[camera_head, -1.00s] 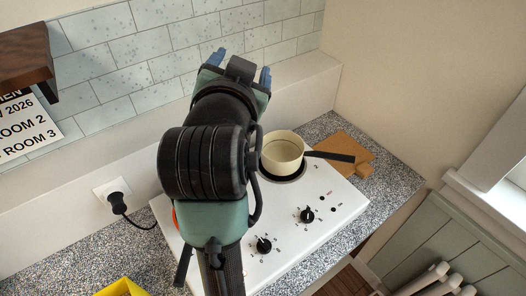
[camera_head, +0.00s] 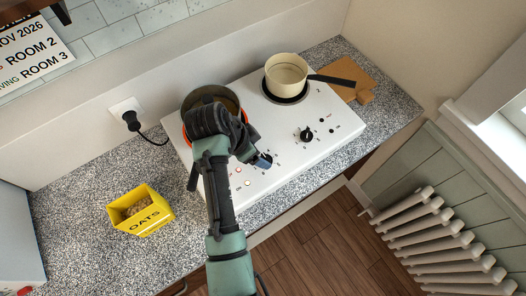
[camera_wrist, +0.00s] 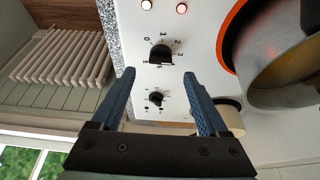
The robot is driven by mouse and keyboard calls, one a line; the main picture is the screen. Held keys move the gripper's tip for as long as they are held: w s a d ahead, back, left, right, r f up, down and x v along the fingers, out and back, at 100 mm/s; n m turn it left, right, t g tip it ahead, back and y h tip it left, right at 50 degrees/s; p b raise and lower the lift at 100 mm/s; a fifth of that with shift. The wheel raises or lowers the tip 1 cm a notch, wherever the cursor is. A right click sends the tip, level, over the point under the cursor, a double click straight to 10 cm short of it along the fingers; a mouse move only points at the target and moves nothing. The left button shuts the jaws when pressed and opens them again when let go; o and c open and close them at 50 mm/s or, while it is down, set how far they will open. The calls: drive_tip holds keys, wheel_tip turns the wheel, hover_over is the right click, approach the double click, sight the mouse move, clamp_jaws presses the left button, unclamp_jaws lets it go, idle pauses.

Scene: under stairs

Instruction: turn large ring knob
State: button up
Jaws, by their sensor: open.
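Two black knobs stand on the white cooktop (camera_head: 338,122). In the wrist view the nearer, left-hand knob (camera_wrist: 160,54) sits just beyond and between my fingertips, with printed numbers around it. My gripper (camera_wrist: 160,73) is open, with nothing between its blue fingers. In the head view my gripper (camera_head: 263,160) is low over the front of the cooktop and hides that knob. The other knob (camera_head: 306,134) is to its right, and also shows farther off in the wrist view (camera_wrist: 156,97). A glowing orange ring (camera_wrist: 226,40) lies under the left steel pot (camera_wrist: 282,70).
A cream saucepan (camera_head: 286,70) stands on the right ring, its black handle pointing right. A wooden board (camera_head: 352,78) is beyond. A yellow oats box (camera_head: 141,211) stands left on the speckled counter. A radiator (camera_head: 440,240) is below right.

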sight(266, 158)
drive_tip(key=shift+p+x, duration=0.3)
drive_tip(key=shift+x, duration=2.25)
drive_tip(key=shift+w, duration=0.1)
clamp_jaws()
